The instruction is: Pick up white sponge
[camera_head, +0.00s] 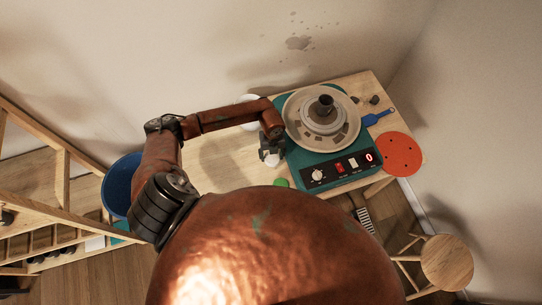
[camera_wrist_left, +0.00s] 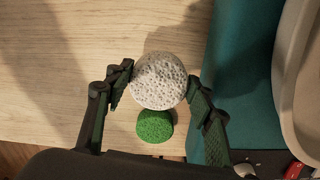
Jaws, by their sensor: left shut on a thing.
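The white sponge (camera_wrist_left: 158,82) is round and pitted, and shows in the left wrist view between the two fingers of my left gripper (camera_wrist_left: 159,80). The gripper is shut on it, with one fingertip against each side. In the head view my left gripper (camera_head: 270,152) is over the table at the left edge of the teal pottery wheel. The sponge is hard to make out there. I cannot tell whether it touches the table. My right gripper is in neither view.
A green sponge (camera_wrist_left: 154,126) lies right beside the white one. The teal pottery wheel (camera_head: 318,170) stands close on the right. A red-orange disc (camera_head: 402,154) and a blue tool (camera_head: 376,118) lie beyond it. The wooden table (camera_head: 222,160) is bare left of the gripper.

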